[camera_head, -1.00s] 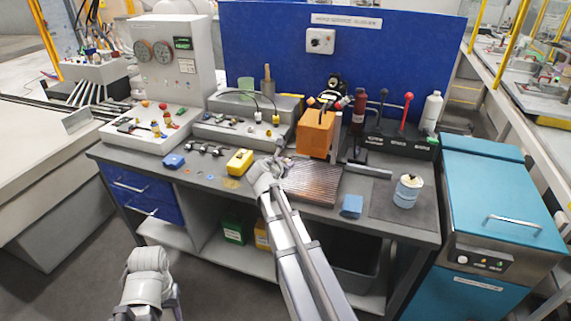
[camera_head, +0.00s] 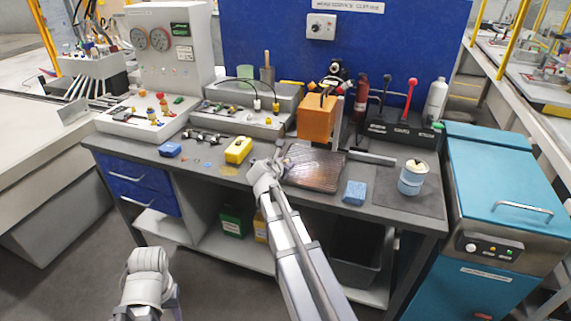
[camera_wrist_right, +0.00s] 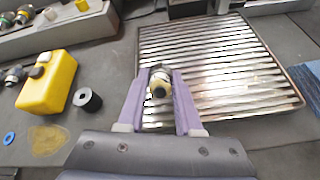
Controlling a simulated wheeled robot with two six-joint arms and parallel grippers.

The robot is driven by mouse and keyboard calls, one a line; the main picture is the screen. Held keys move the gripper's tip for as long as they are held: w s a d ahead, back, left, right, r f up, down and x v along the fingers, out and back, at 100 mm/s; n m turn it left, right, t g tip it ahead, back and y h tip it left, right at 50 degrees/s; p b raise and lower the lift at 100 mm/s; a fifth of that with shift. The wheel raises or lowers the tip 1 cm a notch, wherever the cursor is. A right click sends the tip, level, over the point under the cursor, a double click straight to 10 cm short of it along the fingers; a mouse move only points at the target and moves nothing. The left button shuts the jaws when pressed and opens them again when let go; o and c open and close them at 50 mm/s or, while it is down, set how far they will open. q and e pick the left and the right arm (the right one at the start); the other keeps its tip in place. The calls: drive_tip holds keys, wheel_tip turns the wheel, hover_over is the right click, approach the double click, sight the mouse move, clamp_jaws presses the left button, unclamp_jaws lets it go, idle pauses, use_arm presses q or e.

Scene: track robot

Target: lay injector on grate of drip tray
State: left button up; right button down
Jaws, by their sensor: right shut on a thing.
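In the right wrist view my right gripper (camera_wrist_right: 160,98) is shut on the injector (camera_wrist_right: 158,82), a small metal piece with a cream and black end that points at the camera. The gripper and injector are over the near left part of the drip tray's ribbed metal grate (camera_wrist_right: 220,50). I cannot tell whether the injector touches the grate. In the head view my right gripper (camera_head: 278,158) is at the left edge of the drip tray (camera_head: 318,172), and the injector is hardly visible. My left arm shows at the lower left, but its fingers do not show.
An orange box (camera_head: 316,117) rises behind the tray.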

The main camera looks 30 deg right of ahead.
drive_tip(key=shift+f+b, duration=0.85)
drive_tip(key=c, duration=0.5)
unclamp_jaws()
drive_tip(key=p+v, duration=0.3)
drive_tip(key=v, duration=0.5)
drive_tip(key=shift+d+p, duration=0.1)
drive_tip(key=shift+p, duration=0.25)
